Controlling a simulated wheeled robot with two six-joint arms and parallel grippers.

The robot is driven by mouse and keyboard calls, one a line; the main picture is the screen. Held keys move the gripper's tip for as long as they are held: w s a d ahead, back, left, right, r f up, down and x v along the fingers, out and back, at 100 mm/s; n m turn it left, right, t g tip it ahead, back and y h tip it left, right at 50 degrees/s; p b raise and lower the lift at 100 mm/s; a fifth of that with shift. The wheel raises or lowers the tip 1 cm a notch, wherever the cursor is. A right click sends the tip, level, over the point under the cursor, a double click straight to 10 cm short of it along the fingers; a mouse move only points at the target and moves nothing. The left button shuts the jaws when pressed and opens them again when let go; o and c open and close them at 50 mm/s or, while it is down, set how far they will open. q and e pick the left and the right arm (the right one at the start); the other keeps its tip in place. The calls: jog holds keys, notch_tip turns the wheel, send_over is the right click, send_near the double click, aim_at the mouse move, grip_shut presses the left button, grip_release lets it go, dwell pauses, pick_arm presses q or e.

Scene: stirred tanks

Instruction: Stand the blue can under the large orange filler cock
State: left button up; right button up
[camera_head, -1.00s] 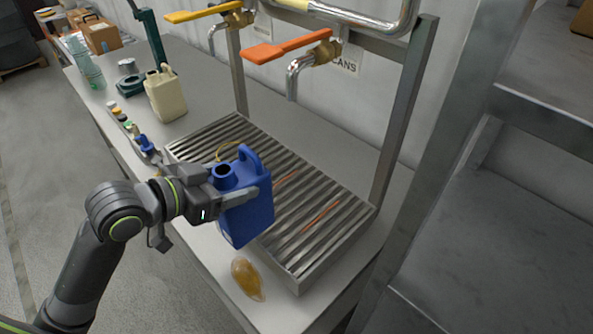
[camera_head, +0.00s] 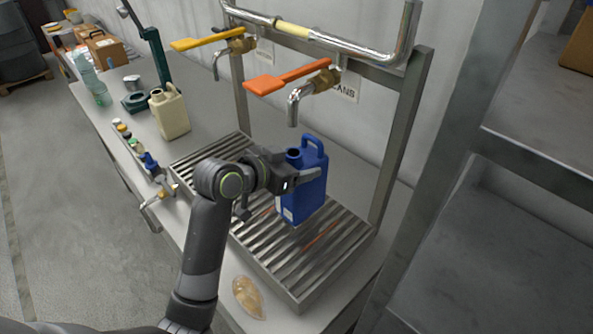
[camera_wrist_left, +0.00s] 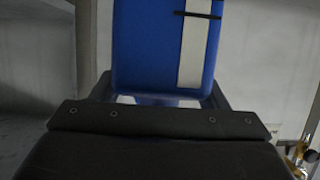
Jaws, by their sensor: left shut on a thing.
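The blue can (camera_head: 304,190) is upright over the slatted metal grate, with its open neck and handle at the top. My left gripper (camera_head: 308,178) is shut on its body. The can also fills the top middle of the left wrist view (camera_wrist_left: 150,45), with a pale strip on its side. The large orange filler cock (camera_head: 290,78) has an orange lever and a chrome spout pointing down. The can's neck is below the spout's mouth, with a gap between. I cannot tell whether the can's base touches the grate (camera_head: 275,262). My right gripper is not in view.
A smaller yellow-handled cock (camera_head: 212,42) is to the left on the same frame. A cream can (camera_head: 170,112), green bottle (camera_head: 92,82) and several caps stand along the bench. A steel post (camera_head: 402,140) rises right of the grate. An amber puddle-like item (camera_head: 248,297) lies at the front edge.

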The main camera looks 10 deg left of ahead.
aim_at(295, 207)
pick_arm(q)
notch_tip(295, 207, down, 4)
jog(key=shift+r+p, duration=0.25)
jog(key=shift+p, duration=0.2)
jog(key=shift+f, duration=0.15)
jog(key=o, duration=1.4)
jog(key=shift+c, duration=0.2)
